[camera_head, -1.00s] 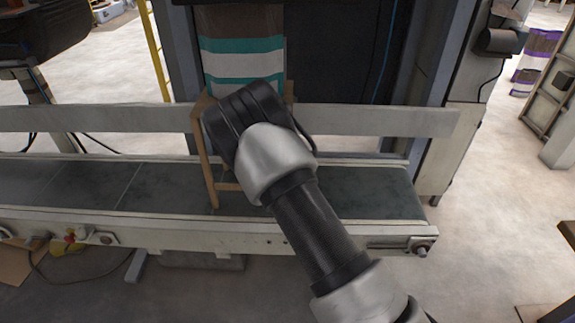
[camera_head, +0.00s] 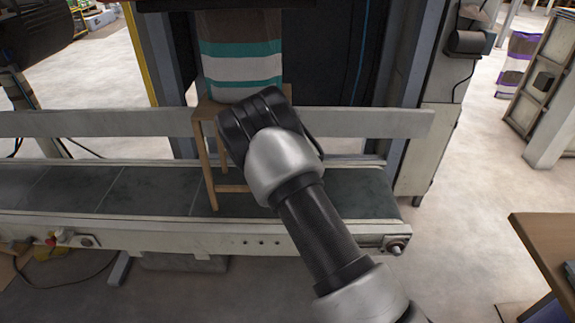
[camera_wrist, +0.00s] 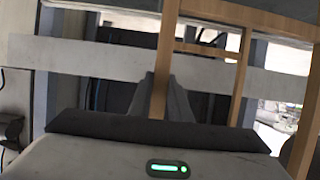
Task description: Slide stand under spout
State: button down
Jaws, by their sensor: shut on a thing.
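The stand (camera_head: 204,150) is a light wooden frame with legs and crossbars, upright on the conveyor. A bag (camera_head: 242,65) with teal and white stripes and a brown upper part appears to rest on its top. The bag's upper end goes behind a dark overhead part (camera_head: 225,5) cut by the frame edge; I cannot tell whether this is the spout. My gripper (camera_wrist: 162,100) is shut on a stand leg, which also shows in the wrist view (camera_wrist: 161,60). In the head view my wrist hides the fingertips and the stand's right side.
The conveyor belt (camera_head: 355,195) is bare to the right of the stand and also to the left. A pale rail (camera_head: 375,123) runs along its far side. A grey post (camera_head: 415,95) stands behind its right end. A wooden table (camera_head: 545,235) is at lower right.

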jog(key=shift+d, duration=0.35)
jog(key=c, duration=1.6)
grip_release()
jog(key=shift+o, duration=0.2)
jog(key=shift+a, duration=0.15)
jog(key=p+v, duration=0.3)
jog(key=v, duration=1.4)
jog(key=shift+s+p, duration=0.15)
jog(key=shift+p, duration=0.2)
jog(key=shift+a+r, duration=0.1)
